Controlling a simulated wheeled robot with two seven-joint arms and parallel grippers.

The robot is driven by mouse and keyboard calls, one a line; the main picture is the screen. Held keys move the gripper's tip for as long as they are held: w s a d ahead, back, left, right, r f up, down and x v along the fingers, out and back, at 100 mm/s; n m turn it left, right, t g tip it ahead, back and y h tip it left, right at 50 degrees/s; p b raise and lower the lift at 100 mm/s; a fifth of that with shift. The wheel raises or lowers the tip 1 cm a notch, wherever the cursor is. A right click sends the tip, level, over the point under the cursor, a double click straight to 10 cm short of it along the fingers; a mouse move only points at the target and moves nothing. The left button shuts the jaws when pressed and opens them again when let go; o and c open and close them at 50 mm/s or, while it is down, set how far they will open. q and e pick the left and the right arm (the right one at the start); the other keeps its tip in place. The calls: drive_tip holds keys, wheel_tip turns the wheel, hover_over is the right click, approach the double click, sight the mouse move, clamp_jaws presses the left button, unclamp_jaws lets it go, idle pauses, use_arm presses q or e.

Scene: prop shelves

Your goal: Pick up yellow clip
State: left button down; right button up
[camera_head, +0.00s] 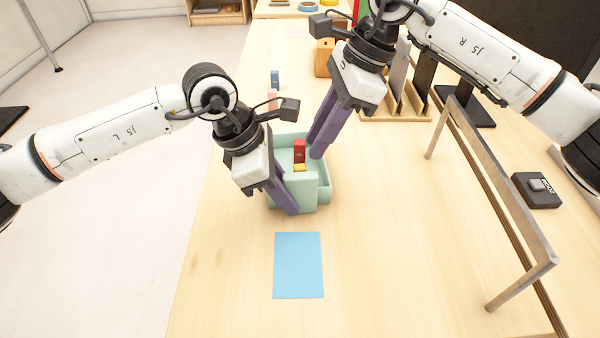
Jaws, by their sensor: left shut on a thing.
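A small yellow clip (299,167) shows in the head view just below a red clip (299,151), at a mint-green box (322,190) on the table. Only a small part of the yellow clip is visible. My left gripper (291,209) points down at the box's near left side and is shut on the box; its exact contact is partly hidden. My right gripper (317,153) points down over the box, just right of the red clip. Its fingers overlap in this view, so their opening is unclear.
A blue sheet (298,265) lies in front of the box. A wooden rail frame (500,195) stands at the right, with a dark device (537,190) beyond it. A slotted wooden rack (395,108) and small blue block (275,78) are behind. The front left table is clear.

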sight(301, 166)
drive_tip(key=x, duration=0.8)
drive_tip(key=shift+a+f, duration=0.15)
drive_tip(key=shift+f, duration=0.2)
clamp_jaws()
